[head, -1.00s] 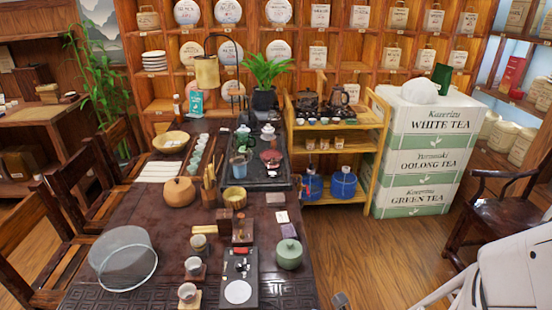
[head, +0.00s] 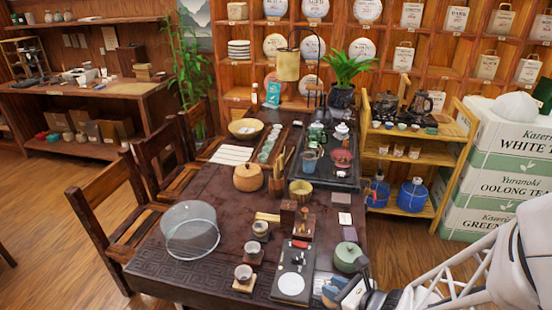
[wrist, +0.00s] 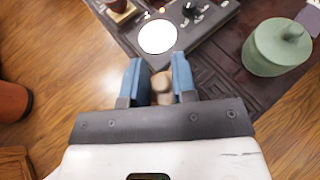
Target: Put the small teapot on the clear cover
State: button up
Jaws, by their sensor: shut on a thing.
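My gripper (wrist: 160,78) is shut on a small tan rounded thing (wrist: 162,86), which looks like the small teapot. The blue fingers stand on either side of it and hide much of its shape. In the head view my gripper (head: 338,290) is at the table's front right edge, near the lidded green jar (head: 348,257). The clear cover (head: 190,230), a see-through round dome, stands on the left front part of the table, well apart from my gripper.
Between them lie a dark tray with a white disc (head: 291,284) and cups on small stands (head: 243,273), (head: 260,230). The green jar also shows in the wrist view (wrist: 277,48). A round tan pot (head: 248,178) stands behind the cover. Bare tabletop (head: 215,265) shows beside the cover.

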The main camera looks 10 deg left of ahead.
jog(key=w+a+r+n+g+y, duration=0.15)
jog(key=w+a, duration=0.25)
jog(key=a, duration=0.5)
jog(key=w+a+r+n+g, duration=0.2)
jog(key=w+a, duration=0.1)
jog(key=a, duration=0.5)
jog(key=a+r+n+g, duration=0.1)
jog(key=a+r+g, duration=0.1)
jog(key=a, duration=0.8)
jog(key=a+r+n+g, duration=0.2)
jog(key=a, duration=0.8)
jog(key=shift+a+y, duration=0.35)
jog(key=shift+y, duration=0.1)
jog(key=shift+a, duration=0.1)
send_over(187, 218)
jog(key=shift+f, duration=0.8)
jog(key=shift+f, duration=1.75)
